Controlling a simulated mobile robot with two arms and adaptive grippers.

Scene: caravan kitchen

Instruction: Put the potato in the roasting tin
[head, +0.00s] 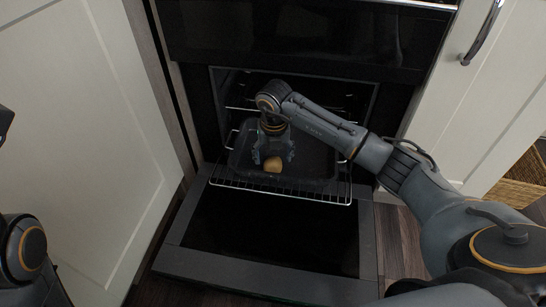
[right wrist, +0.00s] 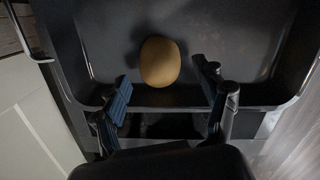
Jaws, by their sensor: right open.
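The potato (head: 273,165) is a small tan lump in the dark roasting tin (head: 318,160). In the right wrist view the potato (right wrist: 160,62) lies on the floor of the tin (right wrist: 240,40), near one wall. The tin stands on a wire rack pulled part way out of the oven. My right gripper (head: 273,157) is over the tin, right at the potato. In the wrist view its fingers (right wrist: 169,90) are spread apart, with clear gaps on both sides of the potato. My left gripper is not visible; only part of the left arm shows at the left edge.
The oven door (head: 270,232) is folded down in front, below the rack (head: 325,197). White cabinet fronts (head: 85,120) stand close on both sides. A wicker basket (head: 520,182) is at the right on the wooden floor.

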